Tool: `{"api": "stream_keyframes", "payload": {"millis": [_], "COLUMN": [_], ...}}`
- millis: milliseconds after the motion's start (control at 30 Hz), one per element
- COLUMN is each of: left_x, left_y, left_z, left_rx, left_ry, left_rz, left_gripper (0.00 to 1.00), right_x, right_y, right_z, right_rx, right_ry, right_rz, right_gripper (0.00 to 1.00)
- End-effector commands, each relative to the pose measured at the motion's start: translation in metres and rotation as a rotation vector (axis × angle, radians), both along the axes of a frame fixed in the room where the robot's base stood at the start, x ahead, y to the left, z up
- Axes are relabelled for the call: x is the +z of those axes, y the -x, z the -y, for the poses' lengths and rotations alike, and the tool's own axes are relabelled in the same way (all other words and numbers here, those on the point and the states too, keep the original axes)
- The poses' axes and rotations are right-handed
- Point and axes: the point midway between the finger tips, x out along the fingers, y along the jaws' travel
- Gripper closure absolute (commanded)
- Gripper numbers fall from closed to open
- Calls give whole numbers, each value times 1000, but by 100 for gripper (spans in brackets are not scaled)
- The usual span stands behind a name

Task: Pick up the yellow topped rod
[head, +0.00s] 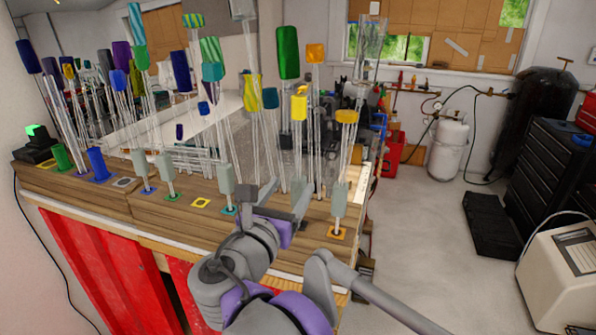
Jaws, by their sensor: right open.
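A rod with a yellow-orange cylindrical top (346,116) stands almost upright at the right end of the wooden bench. Its clear shaft runs down to a pale grey block (339,200) above an orange square base (337,233). Another rod with a bright yellow top (299,107) stands just left of it; its lower end is hidden near my gripper. My right gripper (287,204) is open at the bench's front edge, left of the orange base and well below both yellow tops. I cannot see anything between its fingers. My left gripper is not in view.
Several rods with green, blue and patterned tops crowd the bench (190,212), including a tall green one (288,52) close behind.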

Motion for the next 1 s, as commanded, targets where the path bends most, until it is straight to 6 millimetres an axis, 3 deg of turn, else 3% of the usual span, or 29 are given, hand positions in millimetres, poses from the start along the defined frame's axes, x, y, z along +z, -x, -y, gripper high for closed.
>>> {"api": "stream_keyframes", "payload": {"millis": [500,767,1000], "left_x": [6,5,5], "left_y": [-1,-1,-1], "left_z": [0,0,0], "left_rx": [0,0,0], "left_ry": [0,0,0], "left_rz": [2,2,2], "left_gripper": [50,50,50], "right_x": [-4,-5,-5], "right_y": [-56,-59,-58], "right_z": [17,17,17], "right_rx": [-2,0,0], "right_ry": [-1,-2,-2], "right_rz": [0,0,0], "right_gripper": [30,30,70]}}
